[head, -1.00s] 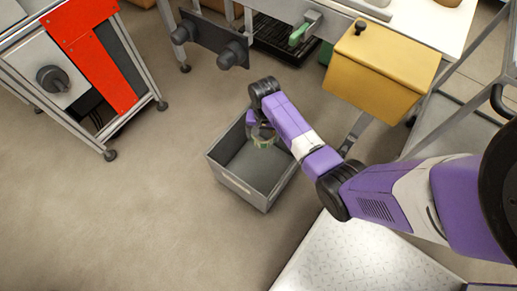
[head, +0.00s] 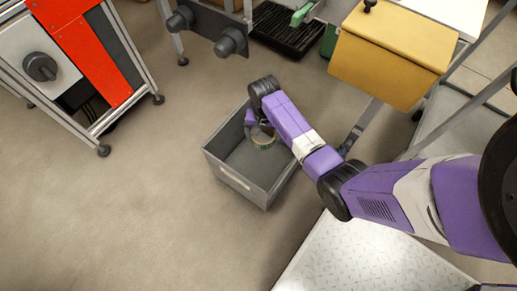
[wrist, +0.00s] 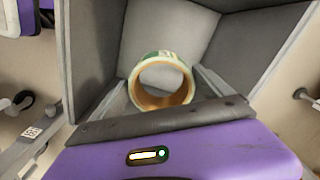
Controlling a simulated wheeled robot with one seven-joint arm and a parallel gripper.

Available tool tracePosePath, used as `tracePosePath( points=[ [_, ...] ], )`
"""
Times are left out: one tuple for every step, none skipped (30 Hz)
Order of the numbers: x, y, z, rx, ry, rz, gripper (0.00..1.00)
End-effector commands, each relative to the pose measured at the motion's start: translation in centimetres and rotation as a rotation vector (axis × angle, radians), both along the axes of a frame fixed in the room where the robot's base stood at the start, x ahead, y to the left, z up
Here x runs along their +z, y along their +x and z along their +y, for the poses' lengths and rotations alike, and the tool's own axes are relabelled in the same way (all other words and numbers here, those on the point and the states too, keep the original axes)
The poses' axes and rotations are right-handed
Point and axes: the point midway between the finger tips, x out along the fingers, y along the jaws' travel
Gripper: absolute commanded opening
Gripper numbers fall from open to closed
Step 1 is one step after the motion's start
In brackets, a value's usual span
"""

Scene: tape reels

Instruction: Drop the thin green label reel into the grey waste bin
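The green label reel (wrist: 160,82) is a short ring with a green and white outside and a tan-orange inner core. It also shows small in the head view (head: 263,141), over the inside of the bin. My gripper (wrist: 160,76) has its two fingers against opposite sides of the reel, seemingly holding it. The grey waste bin (head: 242,184) is an open rectangular box on the floor, with my wrist above its far right part. Its walls surround the reel in the wrist view (wrist: 92,55). The bin looks empty where visible; my arm hides its right side.
A red and grey cabinet (head: 80,45) stands at the left. A bench with dark knobs (head: 231,42) and a yellow box (head: 392,50) stand beyond the bin. A pale textured plate (head: 365,255) lies at the lower right. Floor left of the bin is clear.

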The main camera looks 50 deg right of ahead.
Motion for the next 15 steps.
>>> tracePosePath(
  points=[
    [0.0, 0.0, 0.0, 0.000, 0.000, 0.000, 1.00],
    [0.0, 0.0, 0.0, 0.000, 0.000, 0.000, 1.00],
    [0.0, 0.0, 0.0, 0.000, 0.000, 0.000, 1.00],
    [0.0, 0.0, 0.0, 0.000, 0.000, 0.000, 1.00],
    [0.0, 0.0, 0.0, 0.000, 0.000, 0.000, 1.00],
    [0.0, 0.0, 0.0, 0.000, 0.000, 0.000, 1.00],
    [0.0, 0.0, 0.0, 0.000, 0.000, 0.000, 1.00],
    [0.1, 0.0, 0.0, 0.000, 0.000, 0.000, 1.00],
    [0.3, 0.0, 0.0, 0.000, 0.000, 0.000, 1.00],
    [0.5, 0.0, 0.0, 0.000, 0.001, -0.001, 1.00],
    [0.8, 0.0, 0.0, 0.000, 0.000, -0.001, 1.00],
    [1.3, 0.1, 0.0, 0.000, -0.001, -0.003, 1.00],
    [1.8, 0.1, 0.0, 0.000, -0.001, -0.003, 1.00],
    [2.3, 0.0, 0.0, 0.000, 0.000, -0.001, 1.00],
    [3.0, 0.0, 0.0, 0.000, 0.000, -0.001, 1.00]
  ],
)
